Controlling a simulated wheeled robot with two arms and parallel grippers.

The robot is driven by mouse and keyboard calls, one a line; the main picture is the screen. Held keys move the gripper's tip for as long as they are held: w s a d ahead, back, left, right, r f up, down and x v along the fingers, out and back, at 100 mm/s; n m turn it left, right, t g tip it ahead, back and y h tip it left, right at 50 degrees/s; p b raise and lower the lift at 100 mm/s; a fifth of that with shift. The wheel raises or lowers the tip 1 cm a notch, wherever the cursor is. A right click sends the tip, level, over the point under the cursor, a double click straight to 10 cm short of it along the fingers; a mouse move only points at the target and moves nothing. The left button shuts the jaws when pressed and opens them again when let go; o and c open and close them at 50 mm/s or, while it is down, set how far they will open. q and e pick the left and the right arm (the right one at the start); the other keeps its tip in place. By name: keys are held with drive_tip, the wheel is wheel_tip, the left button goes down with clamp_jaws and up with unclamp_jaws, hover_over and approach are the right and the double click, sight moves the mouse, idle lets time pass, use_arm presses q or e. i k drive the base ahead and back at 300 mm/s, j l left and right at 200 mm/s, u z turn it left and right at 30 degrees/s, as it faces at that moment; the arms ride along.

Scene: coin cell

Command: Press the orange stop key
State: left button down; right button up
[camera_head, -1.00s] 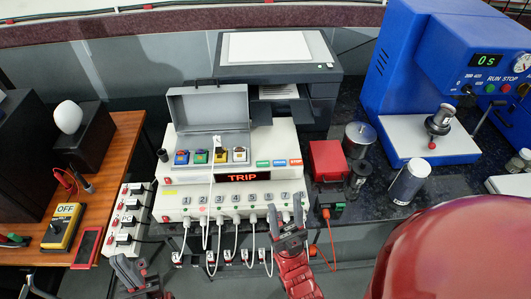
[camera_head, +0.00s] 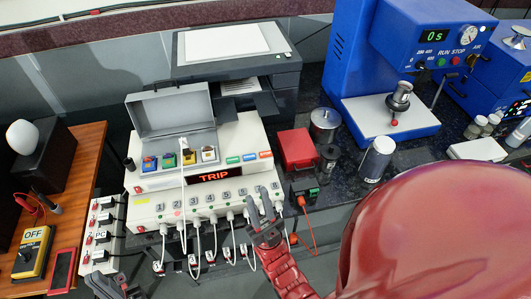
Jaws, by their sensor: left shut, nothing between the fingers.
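The orange key (camera_head: 265,154) is the rightmost of three small coloured keys on the sloped top of the white control box (camera_head: 150,216). A green key (camera_head: 233,159) and a blue key (camera_head: 249,157) sit to its left. The red display (camera_head: 209,176) below reads TRIP. My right gripper (camera_head: 259,196) is in front of the box's right end, below the orange key in the picture and apart from it. Its two fingers stand apart with nothing between them. My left gripper (camera_head: 110,285) is low at the left, shut and empty, partly cut off by the bottom edge.
White cables hang from the box's numbered front sockets. A grey lidded case (camera_head: 171,112) with several coloured switches stands on the box. A red block (camera_head: 296,148) and metal cylinders are at its right. A blue press (camera_head: 344,70) has its own RUN STOP buttons. My red arm blocks the lower right.

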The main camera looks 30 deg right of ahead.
sight(269, 153)
drive_tip(key=i+j, duration=0.1)
drive_tip(key=j, duration=0.2)
drive_tip(key=i+j, duration=0.1)
drive_tip(key=j, duration=0.2)
drive_tip(key=i+j, duration=0.1)
drive_tip(key=j, duration=0.2)
drive_tip(key=z, duration=1.6)
